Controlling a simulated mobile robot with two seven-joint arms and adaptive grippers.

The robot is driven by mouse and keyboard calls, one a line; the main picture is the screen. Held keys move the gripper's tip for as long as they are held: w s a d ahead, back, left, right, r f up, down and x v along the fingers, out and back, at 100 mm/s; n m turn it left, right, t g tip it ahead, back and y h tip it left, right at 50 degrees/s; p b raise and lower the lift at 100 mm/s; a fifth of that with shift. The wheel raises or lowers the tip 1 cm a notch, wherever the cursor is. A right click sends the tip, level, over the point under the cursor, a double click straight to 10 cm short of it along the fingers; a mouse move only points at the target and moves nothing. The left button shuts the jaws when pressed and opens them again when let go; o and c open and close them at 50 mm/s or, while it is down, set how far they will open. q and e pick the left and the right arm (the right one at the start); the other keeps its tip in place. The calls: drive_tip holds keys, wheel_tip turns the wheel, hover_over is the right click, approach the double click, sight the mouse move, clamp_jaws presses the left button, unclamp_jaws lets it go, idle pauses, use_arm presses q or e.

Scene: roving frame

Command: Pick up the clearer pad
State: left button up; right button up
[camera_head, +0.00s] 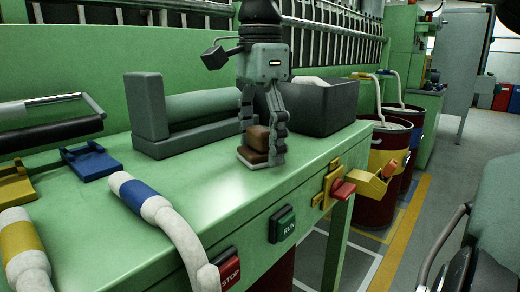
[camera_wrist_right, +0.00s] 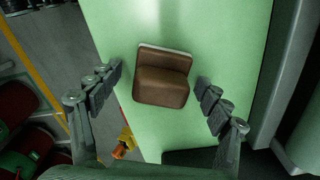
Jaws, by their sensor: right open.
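The clearer pad (camera_head: 256,148) is a small brown block with a stepped top and a pale base edge. It lies on the green machine ledge (camera_head: 190,205). My right gripper (camera_head: 262,138) points down over the pad, with its fingers on either side. In the right wrist view, the pad (camera_wrist_right: 162,78) sits between the two open fingers of the gripper (camera_wrist_right: 160,82). Green surface shows between each finger and the pad, so it is not gripped. My left gripper is out of view.
A grey open box (camera_head: 322,108) stands right behind the pad, and a grey bracket with a green roller (camera_head: 205,105) lies to its left. RUN (camera_head: 283,222) and STOP (camera_head: 228,268) buttons are on the front face. Dark red drums (camera_head: 385,180) stand to the right.

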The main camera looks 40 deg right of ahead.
drive_tip(key=c, duration=1.4)
